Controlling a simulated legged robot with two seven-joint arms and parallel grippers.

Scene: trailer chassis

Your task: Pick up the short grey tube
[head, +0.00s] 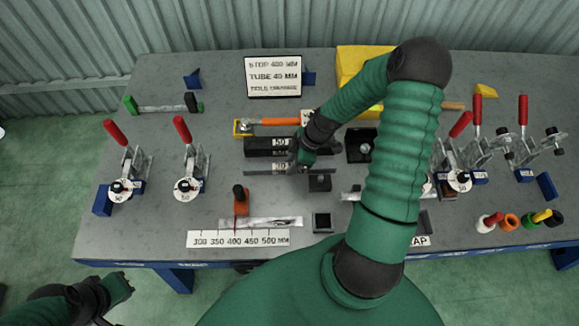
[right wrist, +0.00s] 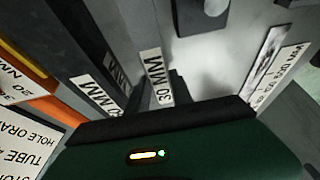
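The rack holds a dark bar (head: 262,146) labelled 50 and a lower grey bar (head: 262,168) labelled 30. A silver-grey tube (head: 275,222) lies above the ruler; which piece is the short grey tube is unclear. My left gripper (head: 120,287) is off the table, lower left.
A sign (head: 274,76) reads STOP 400 MM, TUBE 40 MM. Red-handled clamps (head: 188,175) stand left and right. An orange-handled tool (head: 275,122) lies behind the rack. A ruler plate (head: 238,239) is at the front edge. The left front tabletop is clear.

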